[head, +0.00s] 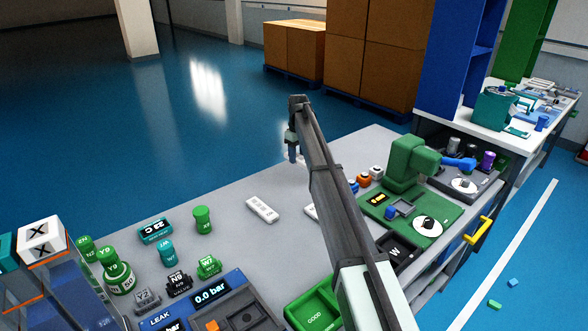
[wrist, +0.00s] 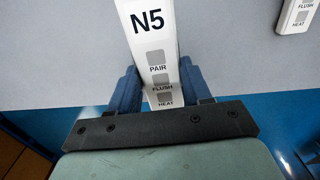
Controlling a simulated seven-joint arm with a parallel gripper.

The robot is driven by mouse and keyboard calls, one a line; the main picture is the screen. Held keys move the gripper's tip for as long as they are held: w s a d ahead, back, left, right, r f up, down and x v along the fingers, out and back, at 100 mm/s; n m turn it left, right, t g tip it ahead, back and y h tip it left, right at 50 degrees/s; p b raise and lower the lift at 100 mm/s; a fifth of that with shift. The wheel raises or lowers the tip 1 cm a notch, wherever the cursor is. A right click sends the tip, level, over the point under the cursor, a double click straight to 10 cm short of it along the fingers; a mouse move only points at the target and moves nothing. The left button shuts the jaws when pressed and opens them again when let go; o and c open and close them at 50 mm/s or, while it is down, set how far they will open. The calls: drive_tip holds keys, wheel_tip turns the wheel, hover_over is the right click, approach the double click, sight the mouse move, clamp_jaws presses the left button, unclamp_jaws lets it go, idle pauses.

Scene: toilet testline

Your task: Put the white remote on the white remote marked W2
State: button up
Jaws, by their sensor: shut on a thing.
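My gripper (head: 293,154) is near the far edge of the table. In the wrist view my gripper (wrist: 157,88) is shut on a white remote marked N5 (wrist: 150,48), with a blue finger on each side of it. Its far end runs out of the picture. A second white remote (head: 262,209) lies on the grey table, left of my arm; a white remote (wrist: 296,16) also shows at the wrist view's top right corner. Another white piece (head: 311,211) is mostly hidden behind my arm. No W2 mark is readable in either view.
The table (head: 225,255) is clear around the left remote. Green and teal parts (head: 203,219) stand at left. A green machine (head: 405,165), a dark tray marked W (head: 395,252) and a green GOOD tray (head: 313,311) are at right. Blue floor lies beyond the far edge.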

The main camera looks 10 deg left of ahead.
drive_tip(key=s+a+r, duration=0.2)
drive_tip(key=a, duration=0.4)
drive_tip(key=m, duration=0.1)
hover_over(260, 206)
drive_tip(key=shift+f, duration=4.4)
drive_tip(key=shift+f, duration=0.1)
drive_tip(key=o, duration=1.1)
drive_tip(key=shift+w, duration=0.1)
wheel_tip(260, 206, up, 12)
drive_tip(key=shift+r, duration=0.1)
